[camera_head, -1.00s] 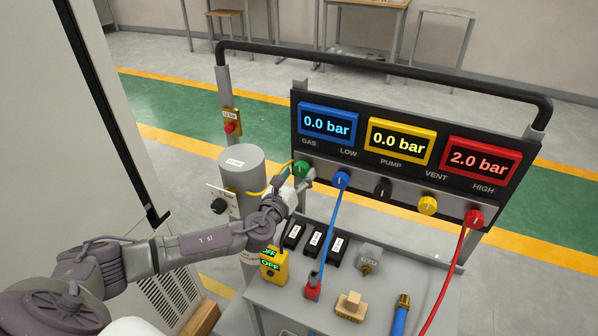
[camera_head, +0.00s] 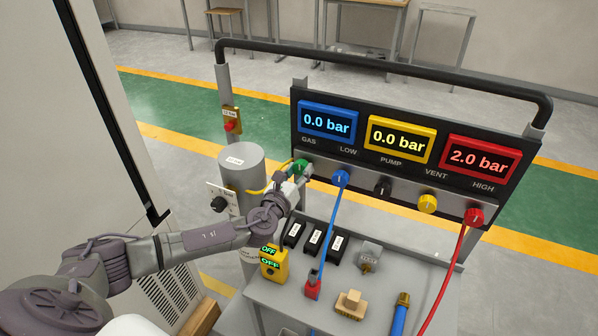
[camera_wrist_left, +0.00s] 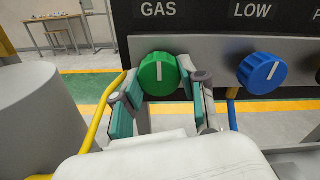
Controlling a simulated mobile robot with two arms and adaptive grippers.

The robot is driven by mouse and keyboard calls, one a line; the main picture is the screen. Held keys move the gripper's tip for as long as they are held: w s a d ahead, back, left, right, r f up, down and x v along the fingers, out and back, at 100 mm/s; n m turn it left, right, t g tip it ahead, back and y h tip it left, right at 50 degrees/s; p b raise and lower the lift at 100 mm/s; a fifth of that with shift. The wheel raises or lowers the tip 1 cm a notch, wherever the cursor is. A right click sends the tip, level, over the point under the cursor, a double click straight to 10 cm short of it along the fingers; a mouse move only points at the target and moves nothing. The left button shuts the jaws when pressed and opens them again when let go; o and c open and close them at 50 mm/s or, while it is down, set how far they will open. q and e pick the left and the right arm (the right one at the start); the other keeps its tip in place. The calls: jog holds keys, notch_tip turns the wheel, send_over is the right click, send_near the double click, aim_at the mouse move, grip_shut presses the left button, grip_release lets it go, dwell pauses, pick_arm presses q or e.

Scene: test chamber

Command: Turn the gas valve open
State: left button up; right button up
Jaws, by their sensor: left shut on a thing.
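The green gas valve knob (camera_wrist_left: 158,73) sits under the GAS label on the panel. Its white mark points about straight up in the left wrist view. It also shows in the head view (camera_head: 300,167), partly covered by my gripper. My left gripper (camera_wrist_left: 163,97) has one teal-padded finger on each side of the knob and is shut on it. In the head view my left gripper (camera_head: 293,174) reaches the panel from the lower left. The blue gas display (camera_head: 327,121) above reads 0.0 bar. My right gripper is not in view.
The blue LOW knob (camera_wrist_left: 262,73) is close to the right of my fingers. A grey cylinder (camera_head: 242,167) and a yellow hose (camera_wrist_left: 101,112) are close on the left. A blue hose (camera_head: 332,225) hangs below the LOW knob. Black blocks (camera_head: 315,240) lie on the cart shelf.

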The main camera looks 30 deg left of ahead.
pick_arm(q)
jog(key=shift+f, duration=0.1)
jog(key=n+b, duration=0.2)
jog(key=n, duration=0.1)
jog(key=shift+f+n, duration=0.1)
jog(key=shift+n, duration=0.3)
jog(key=n+b, duration=0.2)
jog(key=n, duration=0.7)
jog(key=shift+r+b, duration=0.2)
jog(key=shift+b, duration=0.2)
jog(key=n, duration=0.4)
jog(key=shift+n, duration=0.4)
jog(key=o, duration=1.1)
jog(key=shift+o, duration=0.2)
